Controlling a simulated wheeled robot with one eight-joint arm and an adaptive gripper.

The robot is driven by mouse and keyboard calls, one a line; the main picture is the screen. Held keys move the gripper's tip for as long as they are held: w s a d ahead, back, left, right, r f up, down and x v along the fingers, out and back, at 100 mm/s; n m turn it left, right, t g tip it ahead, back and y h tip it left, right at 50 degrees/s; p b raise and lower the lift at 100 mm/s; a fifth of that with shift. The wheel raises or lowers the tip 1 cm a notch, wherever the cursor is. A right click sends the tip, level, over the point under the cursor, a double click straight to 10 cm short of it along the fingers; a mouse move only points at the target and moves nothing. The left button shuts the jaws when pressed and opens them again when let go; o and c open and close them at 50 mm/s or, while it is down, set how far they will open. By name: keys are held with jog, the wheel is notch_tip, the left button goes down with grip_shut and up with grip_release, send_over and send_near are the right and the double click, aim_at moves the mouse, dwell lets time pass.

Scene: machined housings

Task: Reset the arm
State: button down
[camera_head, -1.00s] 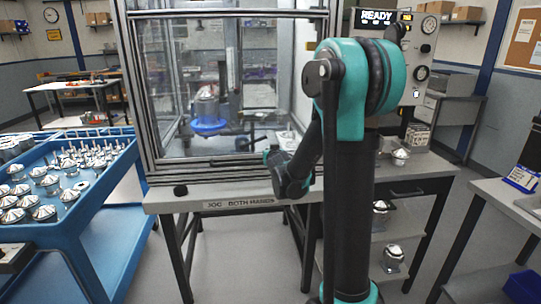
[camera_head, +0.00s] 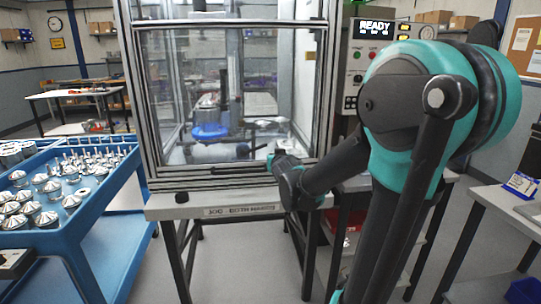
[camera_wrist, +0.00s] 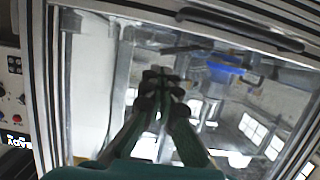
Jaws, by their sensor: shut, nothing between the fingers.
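My arm reaches in from the right in the head view, its teal joints large. My gripper (camera_head: 276,155) is at the lower right of the enclosure's front, small and partly hidden by my wrist. In the wrist view my gripper (camera_wrist: 163,74) has its fingers together with nothing between them. It points at the glass of the enclosure, and I cannot tell how far it is from the glass.
A glass enclosure (camera_head: 147,118) with a blue fixture (camera_head: 209,131) inside stands on a bench. A control panel (camera_head: 357,72) reading READY is right of it. A blue cart (camera_head: 62,237) with several metal housings is at the left. A side table (camera_head: 500,199) is at the right.

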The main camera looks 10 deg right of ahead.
jog(key=s+d+f+m+g+h, duration=0.1)
jog(key=s+d+f+g, duration=0.2)
jog(key=s+f, duration=0.45)
jog(key=s+d+f+g+h, duration=0.1)
jog(key=s+d+f+g, duration=0.25)
jog(key=s+f, duration=0.35)
jog(key=s+f+g+y, duration=0.1)
jog(key=s+f, duration=0.3)
jog(key=s, duration=0.4)
jog(key=s+a+f+n+g+y, duration=0.1)
jog(key=s+f+g, duration=0.2)
jog(key=s, duration=0.5)
jog(key=shift+s+a+f, duration=0.2)
jog(key=shift+a+f, duration=0.05)
jog(key=shift+f, duration=0.3)
jog(key=shift+g, duration=0.25)
